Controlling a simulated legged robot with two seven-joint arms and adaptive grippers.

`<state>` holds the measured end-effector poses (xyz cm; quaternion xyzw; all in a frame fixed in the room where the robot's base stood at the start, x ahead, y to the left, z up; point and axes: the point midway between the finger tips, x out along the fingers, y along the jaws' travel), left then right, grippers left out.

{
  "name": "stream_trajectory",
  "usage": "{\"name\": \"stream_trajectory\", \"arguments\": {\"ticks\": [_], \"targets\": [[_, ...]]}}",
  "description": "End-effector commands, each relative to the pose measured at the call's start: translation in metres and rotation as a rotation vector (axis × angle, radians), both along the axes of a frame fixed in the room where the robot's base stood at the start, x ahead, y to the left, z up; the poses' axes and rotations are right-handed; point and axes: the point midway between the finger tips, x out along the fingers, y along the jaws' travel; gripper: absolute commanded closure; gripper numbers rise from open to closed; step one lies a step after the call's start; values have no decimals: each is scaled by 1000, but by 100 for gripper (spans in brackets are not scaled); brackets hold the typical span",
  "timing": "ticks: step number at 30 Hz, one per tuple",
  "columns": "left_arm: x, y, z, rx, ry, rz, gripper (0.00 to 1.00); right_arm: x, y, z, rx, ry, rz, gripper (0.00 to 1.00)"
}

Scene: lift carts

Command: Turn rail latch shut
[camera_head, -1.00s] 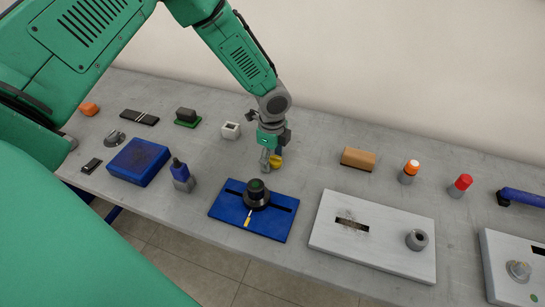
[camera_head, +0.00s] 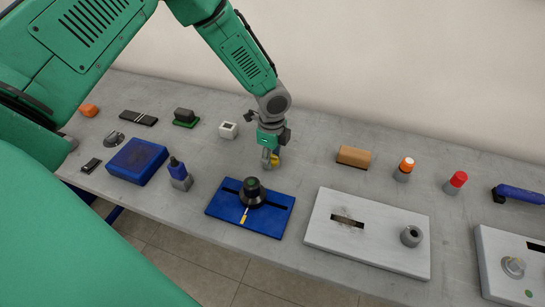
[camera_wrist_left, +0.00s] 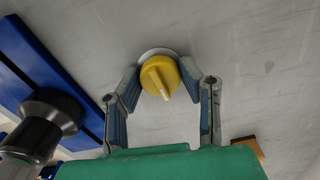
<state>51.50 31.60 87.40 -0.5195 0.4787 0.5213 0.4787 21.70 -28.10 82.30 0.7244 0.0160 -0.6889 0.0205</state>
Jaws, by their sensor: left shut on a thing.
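A yellow knob (camera_wrist_left: 160,77) with a pale mark line sits on a light round base on the grey bench. In the head view the yellow knob (camera_head: 274,160) is partly hidden behind my left fingers. My left gripper (camera_head: 270,160) reaches down from above behind the blue slotted plate (camera_head: 222,209). In the left wrist view my left gripper (camera_wrist_left: 161,78) has its two fingers on either side of the yellow knob, closed on it. A black round knob (camera_head: 252,192) stands on the slotted plate, with a small yellow-and-white marker before it. I cannot tell which part is the rail latch.
A white slotted board (camera_head: 375,252) with a grey ring (camera_head: 411,236) lies to the right. A tan block (camera_head: 354,156), an orange-topped cylinder (camera_head: 404,168) and a red-topped cylinder (camera_head: 455,182) stand behind it.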

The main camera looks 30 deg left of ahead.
Motion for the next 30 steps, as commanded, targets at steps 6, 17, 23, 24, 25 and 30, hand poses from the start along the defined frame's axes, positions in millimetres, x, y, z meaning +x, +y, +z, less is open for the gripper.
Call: {"name": "stream_trajectory", "arguments": {"ticks": [6,17,23,24,25,30], "targets": [[3,0,2,-1,-7,124,96,0,0,2,0,0,0,60],[3,0,2,0,-10,453,96,0,0,5,0,0,0,60],[4,0,2,-2,-10,644,96,0,0,6,0,0,0,60],[3,0,2,-2,-10,683,96,0,0,6,0,0,0,60],[3,0,2,-2,-11,710,96,0,0,6,0,0,0,60],[3,0,2,-3,-11,872,96,0,0,7,0,0,0,60]]}}
